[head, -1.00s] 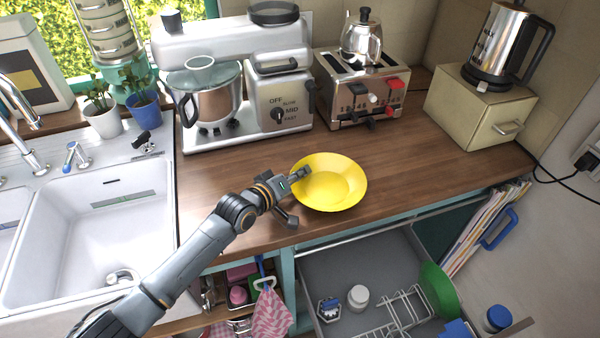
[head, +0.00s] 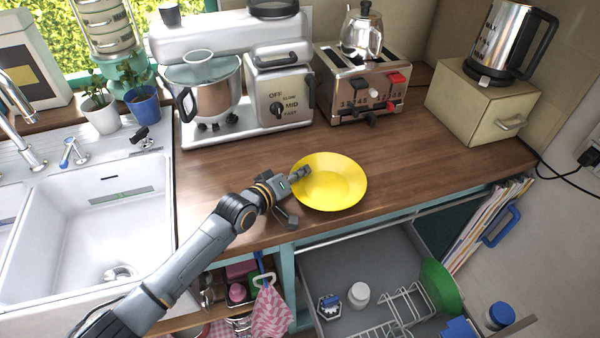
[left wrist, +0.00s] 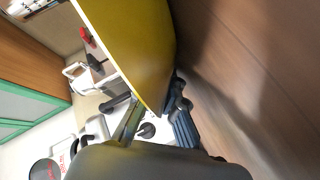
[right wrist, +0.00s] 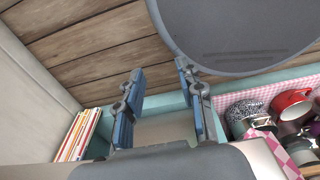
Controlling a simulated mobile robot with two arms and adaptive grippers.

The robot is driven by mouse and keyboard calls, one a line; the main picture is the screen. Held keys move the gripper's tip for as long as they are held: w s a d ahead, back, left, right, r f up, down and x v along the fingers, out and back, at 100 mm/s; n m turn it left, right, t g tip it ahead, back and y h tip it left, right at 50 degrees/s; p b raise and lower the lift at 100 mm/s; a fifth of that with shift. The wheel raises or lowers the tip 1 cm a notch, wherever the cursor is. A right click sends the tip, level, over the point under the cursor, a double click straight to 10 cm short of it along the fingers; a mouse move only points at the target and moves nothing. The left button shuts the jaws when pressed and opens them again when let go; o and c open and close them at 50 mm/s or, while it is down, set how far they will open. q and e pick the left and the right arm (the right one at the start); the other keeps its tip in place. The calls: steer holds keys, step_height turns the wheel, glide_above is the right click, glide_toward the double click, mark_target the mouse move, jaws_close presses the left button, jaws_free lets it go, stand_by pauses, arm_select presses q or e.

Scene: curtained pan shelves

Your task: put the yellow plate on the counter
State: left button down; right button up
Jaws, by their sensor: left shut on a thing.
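The yellow plate (head: 335,183) is at the front of the wooden counter (head: 420,165), facing up and roughly level. My left gripper (head: 301,176) is shut on its left rim. In the left wrist view the plate (left wrist: 135,45) fills the top middle, with the fingers (left wrist: 155,115) at its edge and the wooden surface close beside it. I cannot tell whether the plate's underside fully touches the counter. My right gripper (right wrist: 160,100) shows only in the right wrist view, with its fingers apart and nothing between them.
A mixer (head: 235,85), a toaster (head: 362,85) and a kettle on a box (head: 485,105) stand along the back. The sink (head: 110,205) is left. An open drawer (head: 345,265) with a rack and a green plate (head: 441,287) is below. The counter right of the plate is clear.

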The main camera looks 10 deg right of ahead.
arm_select(q)
steer(key=shift+f, duration=0.15)
arm_select(e)
steer(key=shift+f, duration=0.15)
arm_select(q)
steer(key=c, duration=1.4)
jaws_free()
steer(key=shift+f, duration=0.2)
arm_select(e)
steer(key=shift+d, duration=0.15)
arm_select(q)
steer(key=shift+s+a+f, duration=0.1)
steer(key=shift+s, duration=0.05)
arm_select(e)
steer(key=shift+w+d, duration=0.15)
arm_select(q)
steer(key=v, duration=1.1)
steer(key=shift+s+a+r, duration=0.15)
steer(key=shift+a+r, duration=0.15)
steer(key=shift+r, duration=0.15)
arm_select(e)
steer(key=shift+a, duration=0.2)
arm_select(q)
jaws_close()
